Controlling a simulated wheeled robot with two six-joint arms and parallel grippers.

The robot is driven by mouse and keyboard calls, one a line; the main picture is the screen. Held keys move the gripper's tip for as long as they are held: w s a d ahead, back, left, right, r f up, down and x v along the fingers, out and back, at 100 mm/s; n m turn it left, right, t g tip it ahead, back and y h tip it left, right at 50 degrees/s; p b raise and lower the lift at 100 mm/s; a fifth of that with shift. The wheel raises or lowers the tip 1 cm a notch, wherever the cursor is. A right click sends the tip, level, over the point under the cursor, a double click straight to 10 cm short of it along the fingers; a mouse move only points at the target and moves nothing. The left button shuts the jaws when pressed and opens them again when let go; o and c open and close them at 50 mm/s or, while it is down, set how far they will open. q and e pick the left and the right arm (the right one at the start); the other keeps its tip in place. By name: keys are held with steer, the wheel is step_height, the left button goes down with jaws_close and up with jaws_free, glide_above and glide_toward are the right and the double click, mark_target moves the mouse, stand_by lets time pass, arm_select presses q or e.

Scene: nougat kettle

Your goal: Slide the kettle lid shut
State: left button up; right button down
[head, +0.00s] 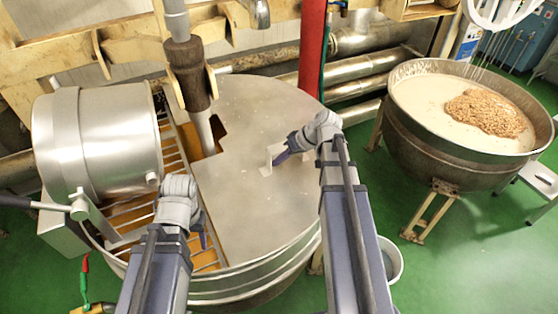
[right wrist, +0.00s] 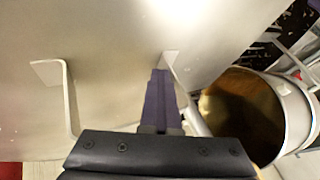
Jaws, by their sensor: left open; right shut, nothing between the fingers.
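The kettle (head: 262,282) is a large round steel vessel. Its flat steel lid (head: 255,105) covers the middle and right; the left side is open, showing a slatted grate (head: 175,150). A small upright handle (head: 268,160) stands on the lid. My right gripper (head: 280,158) is shut and empty, with its fingertips at this handle; I cannot tell whether they touch. In the right wrist view the purple fingers (right wrist: 160,90) point at the lid (right wrist: 110,35), close to one bent metal tab (right wrist: 171,58); another bracket (right wrist: 58,90) is to the left. My left gripper (head: 204,240) is open over the grate near the lid's left edge.
A vertical pipe (head: 190,75) comes down by a notch in the lid. A red post (head: 313,50) rises behind. A round pan with brown mass (head: 435,150) stands right.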

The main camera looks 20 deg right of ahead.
steer(key=shift+s+a, duration=0.15)
steer(key=shift+a, duration=0.15)
arm_select(q)
steer(key=shift+w+r+p, duration=0.1)
steer(key=shift+r+p, duration=0.35)
steer(key=shift+p, duration=0.1)
arm_select(e)
steer(key=shift+d+r, duration=0.2)
steer(key=shift+r, duration=0.25)
arm_select(q)
step_height(320, 180, up, 5)
steer(key=p, duration=0.5)
steer(key=shift+a+r, duration=0.15)
arm_select(e)
steer(key=v, duration=0.7)
steer(key=shift+d, duration=0.25)
steer(key=shift+f, duration=0.2)
